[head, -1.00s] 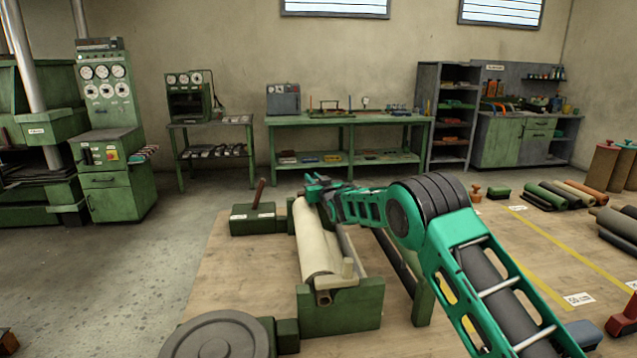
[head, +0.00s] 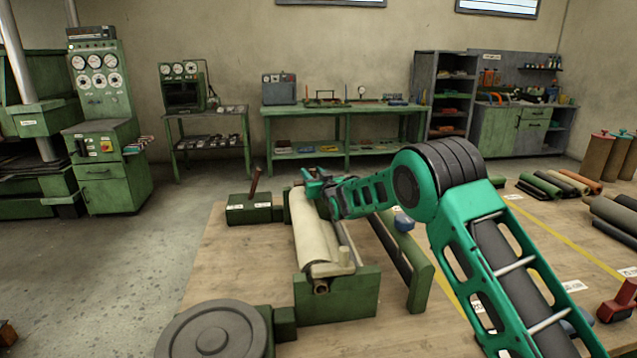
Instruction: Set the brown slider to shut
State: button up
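A brown handle (head: 254,184) stands tilted on a low green box (head: 249,210) at the far left end of the bench. It is the only brown slider-like part I can make out, and I cannot tell whether it is the slider or how it is set. My gripper (head: 313,181) is over the far end of a cream sheet roll (head: 318,240), to the right of the brown handle and apart from it in the picture. The fingers are small and partly merged with the green wrist, so their opening does not show.
The roll lies in a green cradle (head: 345,301). A grey round disc (head: 212,338) is at the front left. A green rail (head: 418,268) and a blue object (head: 404,222) are right of the roll. Several rolls (head: 560,186) lie at the right. Bare wood (head: 225,270) shows at left.

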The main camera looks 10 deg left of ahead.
aim_at(313, 173)
jog(key=shift+v, duration=2.9)
